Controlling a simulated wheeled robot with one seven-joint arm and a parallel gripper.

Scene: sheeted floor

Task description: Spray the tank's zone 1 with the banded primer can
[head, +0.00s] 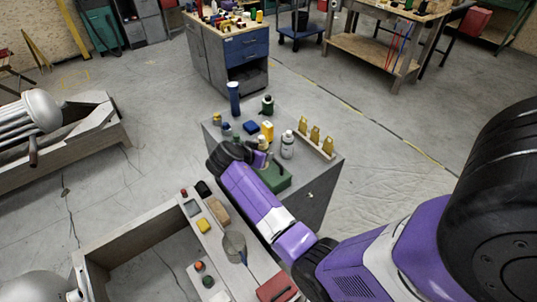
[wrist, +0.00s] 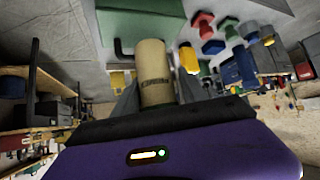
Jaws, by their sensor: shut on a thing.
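My gripper (wrist: 156,98) is shut on a cream can (wrist: 152,62) with a dark printed mark in the wrist view. The can stands between the two grey fingers. I cannot tell from the mark whether this is the banded primer can. In the head view my gripper (head: 258,160) is low over the grey cabinet top, beside a green block (head: 276,178), and the held can is mostly hidden. A pale ribbed tank-like cylinder (head: 35,110) lies at the left in the head view. No zone numbers can be read on it.
The grey cabinet (head: 318,188) also carries a grey-white bottle (head: 287,147), a yellow can (head: 267,131), a tall blue cylinder (head: 233,98) and a rack of amber bottles (head: 315,138). A wooden-edged bench (head: 125,232) with small items stands in front. Sheeted floor (head: 385,178) at right is clear.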

